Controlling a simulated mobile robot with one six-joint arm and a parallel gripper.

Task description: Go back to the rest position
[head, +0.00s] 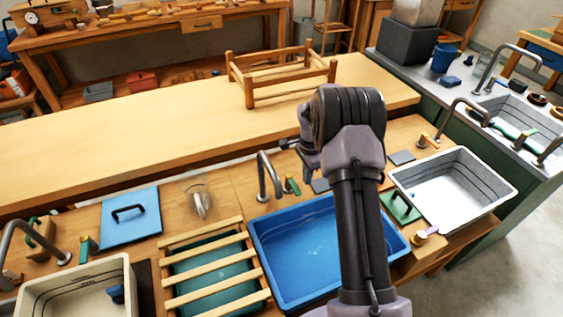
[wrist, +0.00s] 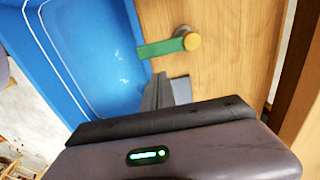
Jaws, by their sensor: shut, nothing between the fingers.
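My gripper (wrist: 162,98) shows in the wrist view with its dark fingers together and nothing between them. It is above the wooden counter, beside the blue basin (wrist: 98,50) and a green-handled tap part with a round wooden knob (wrist: 168,46). In the head view my arm stands up in front of the blue basin (head: 290,250), bent at the top towards the counter. The gripper's fingertips are mostly hidden behind the arm there.
A wooden frame seat (head: 280,75) stands on the long bench. A tap (head: 265,175) rises behind the blue basin. A white basin (head: 455,185) is at right, a slatted rack (head: 212,270) and a cream basin (head: 80,290) at left. The bench's left stretch is clear.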

